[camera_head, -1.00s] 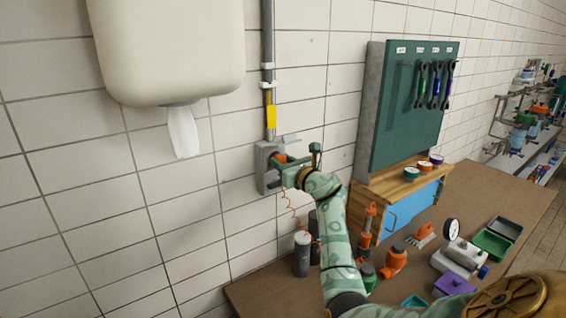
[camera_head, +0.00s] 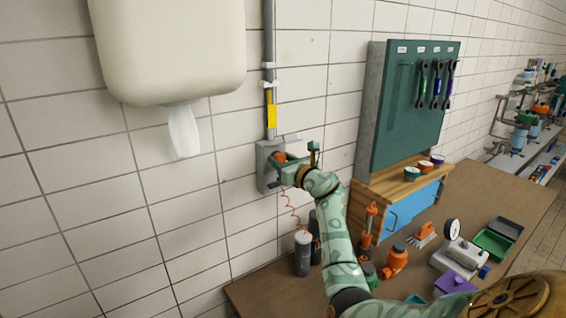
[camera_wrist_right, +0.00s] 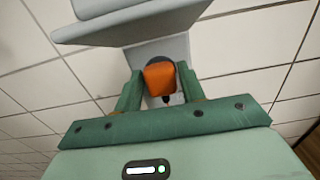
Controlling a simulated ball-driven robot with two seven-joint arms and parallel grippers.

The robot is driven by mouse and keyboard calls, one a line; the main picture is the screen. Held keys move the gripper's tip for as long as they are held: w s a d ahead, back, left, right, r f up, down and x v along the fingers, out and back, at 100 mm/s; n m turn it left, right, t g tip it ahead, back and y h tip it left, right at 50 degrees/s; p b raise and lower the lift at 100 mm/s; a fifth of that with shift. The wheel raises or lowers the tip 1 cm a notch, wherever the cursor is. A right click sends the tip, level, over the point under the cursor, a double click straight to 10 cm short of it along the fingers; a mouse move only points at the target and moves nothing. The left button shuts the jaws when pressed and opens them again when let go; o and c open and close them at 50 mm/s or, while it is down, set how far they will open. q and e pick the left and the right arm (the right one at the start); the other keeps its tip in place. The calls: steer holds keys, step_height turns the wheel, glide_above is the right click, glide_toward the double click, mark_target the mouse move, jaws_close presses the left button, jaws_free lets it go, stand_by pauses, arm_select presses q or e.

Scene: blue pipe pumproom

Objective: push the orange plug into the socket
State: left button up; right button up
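The orange plug (camera_head: 280,157) is at the front of the grey wall socket (camera_head: 263,168), whose lid (camera_head: 287,138) stands open. My right gripper (camera_head: 279,160) reaches the socket from the right, with its fingers on either side of the plug. In the right wrist view, the plug (camera_wrist_right: 160,79) fills the gap between the fingers of my gripper (camera_wrist_right: 161,85), shut on it. The plug's far end lies against the socket's dark round opening (camera_wrist_right: 158,62); how deep it sits is hidden. My left gripper is not in view.
A thin coiled orange cord (camera_head: 291,212) hangs below the plug. Dark grey canisters (camera_head: 302,255) stand on the brown bench (camera_head: 262,296) below. A green tool board (camera_head: 412,105) over a wooden cabinet (camera_head: 372,212) is at right. A white dispenser (camera_head: 168,50) hangs at upper left.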

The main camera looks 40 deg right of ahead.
steer(key=shift+o, duration=1.3)
steer(key=s+a+b, duration=0.1)
steer(key=s+a, duration=0.1)
steer(key=s, duration=1.4)
steer(key=shift+s+d, duration=0.1)
